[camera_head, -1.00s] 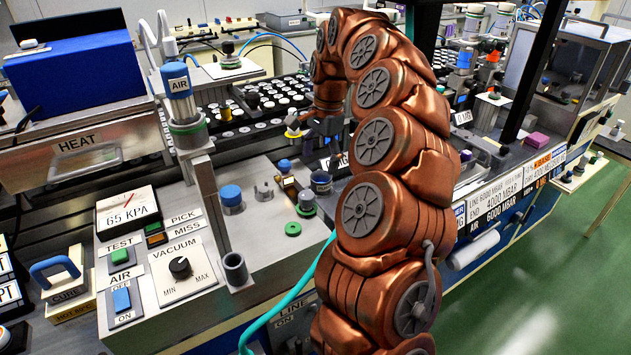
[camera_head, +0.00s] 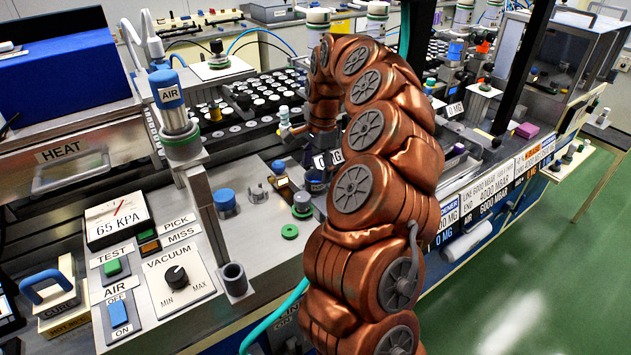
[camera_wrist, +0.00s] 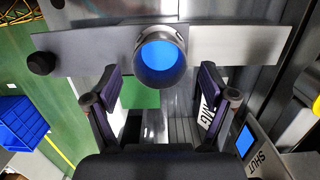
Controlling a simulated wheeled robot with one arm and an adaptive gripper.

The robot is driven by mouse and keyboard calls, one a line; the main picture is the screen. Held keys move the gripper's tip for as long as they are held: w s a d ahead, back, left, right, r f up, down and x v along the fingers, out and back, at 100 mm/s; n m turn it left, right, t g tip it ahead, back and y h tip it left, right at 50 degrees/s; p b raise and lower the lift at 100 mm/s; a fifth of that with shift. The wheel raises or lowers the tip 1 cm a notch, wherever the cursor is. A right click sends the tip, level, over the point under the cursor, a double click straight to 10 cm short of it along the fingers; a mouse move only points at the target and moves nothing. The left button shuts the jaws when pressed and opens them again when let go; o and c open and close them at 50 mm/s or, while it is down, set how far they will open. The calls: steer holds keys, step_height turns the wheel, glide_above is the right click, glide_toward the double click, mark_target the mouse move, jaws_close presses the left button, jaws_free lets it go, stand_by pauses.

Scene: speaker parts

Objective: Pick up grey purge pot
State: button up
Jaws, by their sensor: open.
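A grey round pot (camera_wrist: 160,62) with a bright blue inside shows in the wrist view, set at a long grey plate. It looks like the grey purge pot. My gripper (camera_wrist: 160,98) is open, its two dark fingers spread to either side below the pot in the picture. The space between the fingertips is empty, and the pot appears apart from them. In the head view a dark grey pot (camera_head: 315,181) stands partly hidden behind my copper arm. I cannot tell for sure that it is the same pot. My fingertips are not clear there.
Near the arm stand a blue-capped pot (camera_head: 226,200), a green-ringed pot (camera_head: 302,204) and a green ring (camera_head: 290,231). A dark cup (camera_head: 234,278) is fixed by the tall post. A dark round knob (camera_wrist: 41,63) sits at the plate's left end.

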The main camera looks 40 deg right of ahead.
mark_target(315, 177)
steer(key=shift+a+f+p, duration=0.15)
steer(key=shift+f+p, duration=0.05)
steer(key=shift+f, duration=0.55)
steer(key=shift+a+f+p, duration=0.1)
steer(key=shift+f+p, duration=0.05)
steer(key=shift+f, duration=0.6)
steer(key=shift+c, duration=0.2)
steer(key=c, duration=1.2)
